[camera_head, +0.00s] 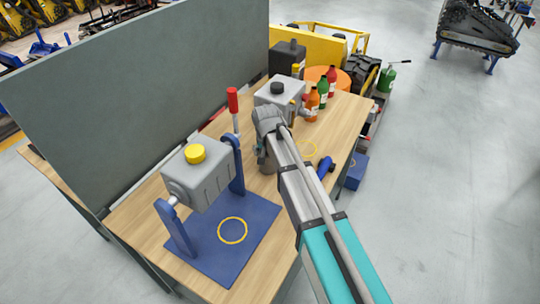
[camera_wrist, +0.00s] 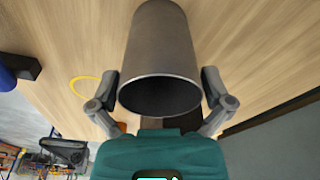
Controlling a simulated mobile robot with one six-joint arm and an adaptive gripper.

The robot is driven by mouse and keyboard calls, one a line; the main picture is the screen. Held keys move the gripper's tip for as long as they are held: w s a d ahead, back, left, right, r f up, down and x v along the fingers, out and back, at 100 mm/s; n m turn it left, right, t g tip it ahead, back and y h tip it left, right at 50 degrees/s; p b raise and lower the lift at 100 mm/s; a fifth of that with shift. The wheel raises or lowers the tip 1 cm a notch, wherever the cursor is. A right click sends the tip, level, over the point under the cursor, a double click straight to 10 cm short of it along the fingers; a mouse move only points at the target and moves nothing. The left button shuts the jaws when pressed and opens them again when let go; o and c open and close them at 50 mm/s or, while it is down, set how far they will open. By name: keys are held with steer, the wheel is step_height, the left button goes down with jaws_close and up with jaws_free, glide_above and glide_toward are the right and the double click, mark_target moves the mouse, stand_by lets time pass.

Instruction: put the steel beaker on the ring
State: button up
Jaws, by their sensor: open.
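The steel beaker (camera_wrist: 165,45) is a dark grey cylinder. In the wrist view its open mouth faces the camera, and it lies between the two fingers of my gripper (camera_wrist: 160,82). The fingers are open, one on each side, with no clear grip on it. In the head view the beaker (camera_head: 265,160) shows only partly beside my arm. A thin yellow ring (camera_head: 308,157) is marked on the wooden table right of my wrist; a ring also shows left of the beaker in the wrist view (camera_wrist: 75,88). Another yellow ring (camera_head: 232,243) is on the blue base plate.
A grey tank with a yellow cap (camera_head: 197,180) hangs in a blue stand at the front left. A red-handled lever (camera_head: 233,101) rises beside it. Another grey tank (camera_head: 281,92) and several bottles (camera_head: 322,91) stand behind. A blue object (camera_head: 325,167) lies near the table's right edge.

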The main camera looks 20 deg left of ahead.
steer(key=shift+r, duration=0.15)
step_height(320, 180, up, 12)
steer(key=s+p, duration=0.1)
steer(key=p, duration=1.1)
steer(key=shift+s+d, duration=0.25)
steer(key=shift+s, duration=0.1)
steer(key=shift+d, duration=0.15)
stand_by(0.4)
steer(key=w+d+m, duration=0.2)
steer(key=d, duration=2.3)
steer(key=s+d+g, duration=0.1)
steer(key=s+d, duration=0.2)
steer(key=d, duration=0.8)
steer(key=s+d+m, duration=0.1)
steer(key=s+d, duration=0.3)
steer(key=d, duration=0.7)
steer(key=shift+s+d+f+m+g+h, duration=0.2)
steer(key=shift+s+d+m+g+h, duration=0.1)
steer(key=shift+d+g, duration=0.1)
